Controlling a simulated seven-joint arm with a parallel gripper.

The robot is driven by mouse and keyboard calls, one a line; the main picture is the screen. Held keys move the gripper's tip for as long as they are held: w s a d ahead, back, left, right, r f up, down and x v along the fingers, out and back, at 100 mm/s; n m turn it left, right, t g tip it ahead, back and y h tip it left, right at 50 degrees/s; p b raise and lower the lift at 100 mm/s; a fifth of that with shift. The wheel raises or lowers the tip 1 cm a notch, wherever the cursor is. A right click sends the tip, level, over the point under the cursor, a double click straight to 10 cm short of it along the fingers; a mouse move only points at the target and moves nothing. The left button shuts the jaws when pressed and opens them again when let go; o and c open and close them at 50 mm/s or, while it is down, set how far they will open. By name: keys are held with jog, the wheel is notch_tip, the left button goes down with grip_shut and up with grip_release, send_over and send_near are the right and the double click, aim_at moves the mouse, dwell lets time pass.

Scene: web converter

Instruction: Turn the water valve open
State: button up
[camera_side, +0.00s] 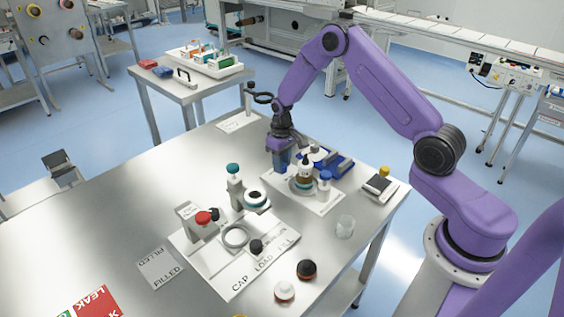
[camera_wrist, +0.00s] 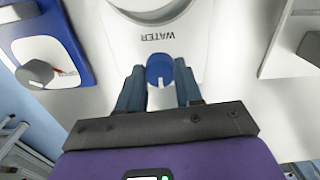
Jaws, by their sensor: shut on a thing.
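In the wrist view, the water valve is a round blue knob (camera_wrist: 159,68) with a white mark pointing down in the picture. It sits on a white housing beside the word WATER, which appears upside down. My gripper (camera_wrist: 160,90) has one blue-grey finger on each side of the knob and is shut on it. In the side view, my gripper (camera_side: 281,160) points down at the far edge of the white station board, and the knob is hidden there.
A blue-framed panel with a grey dial (camera_wrist: 36,73) lies left of the knob in the wrist view. The table's left is mostly clear.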

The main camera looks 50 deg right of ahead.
jog(key=m, duration=0.4)
jog(key=shift+m, duration=1.9)
jog(key=o, duration=1)
jog(key=shift+o, duration=0.2)
notch_tip(320, 180, up, 18)
jog(key=shift+f, duration=0.25)
